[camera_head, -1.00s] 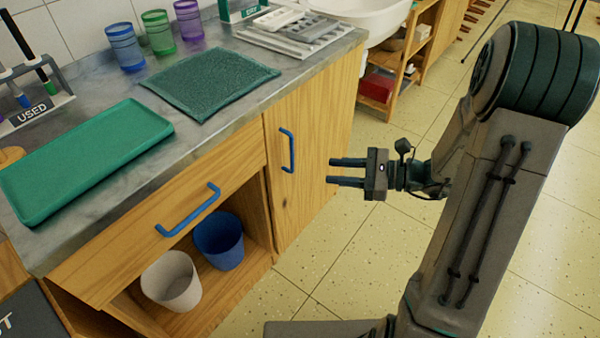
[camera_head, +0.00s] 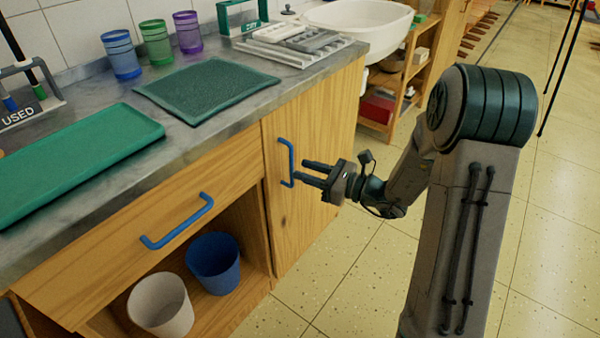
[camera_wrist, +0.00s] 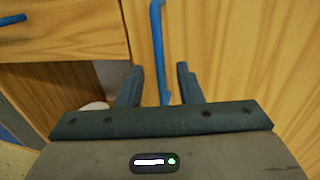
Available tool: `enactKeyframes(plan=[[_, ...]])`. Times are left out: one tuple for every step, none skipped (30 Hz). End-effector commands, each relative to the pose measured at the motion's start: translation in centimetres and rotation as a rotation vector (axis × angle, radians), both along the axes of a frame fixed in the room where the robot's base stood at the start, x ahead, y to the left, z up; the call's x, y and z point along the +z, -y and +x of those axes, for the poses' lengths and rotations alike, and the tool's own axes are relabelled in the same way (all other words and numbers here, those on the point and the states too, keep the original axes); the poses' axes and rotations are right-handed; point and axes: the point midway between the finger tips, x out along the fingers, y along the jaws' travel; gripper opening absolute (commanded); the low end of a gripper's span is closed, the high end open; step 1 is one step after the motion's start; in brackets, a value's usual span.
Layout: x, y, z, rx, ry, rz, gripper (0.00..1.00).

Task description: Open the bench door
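The bench door (camera_head: 318,200) is a light wood panel on the right of the bench front, and it is shut. Its blue vertical handle (camera_head: 288,163) sits near the door's left edge. My gripper (camera_head: 303,170) is at the handle's lower part. The fingers do not appear closed on the handle. Whether a finger touches it, I cannot tell.
Left of the door are a drawer with a blue handle (camera_head: 178,222) and an open compartment with a white bin (camera_head: 161,306) and a blue bin (camera_head: 214,264). A green tray (camera_head: 75,160) and several cups stand on the worktop.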

Motion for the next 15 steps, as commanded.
enactKeyframes(plan=[[-0.2,-0.7,0.3,0.003,0.002,-0.002,0.33],[-0.1,-1.0,0.5,0.003,0.003,-0.001,0.33],[-0.1,-1.3,0.6,0.002,0.002,-0.001,0.33],[-0.1,-1.5,0.7,0.002,0.002,-0.001,0.33],[-0.1,-1.7,0.8,0.002,0.002,-0.001,0.33],[-0.1,-1.8,0.9,0.002,0.001,0.000,0.33],[0.0,-1.9,0.9,0.002,0.000,-0.001,0.33],[0.0,-2.0,1.0,0.001,0.000,-0.001,0.33],[0.0,-2.1,1.0,0.001,0.000,-0.001,0.33],[0.0,-2.1,1.0,0.001,0.000,-0.001,0.33],[0.0,-2.1,1.0,0.000,0.000,-0.001,0.33],[0.0,-2.1,1.0,0.000,0.000,-0.001,0.33],[0.0,-2.1,1.0,0.000,0.000,-0.001,0.33],[0.0,-2.1,1.0,0.000,0.000,-0.001,0.33],[0.0,-2.1,1.0,0.000,0.000,-0.001,0.33]])
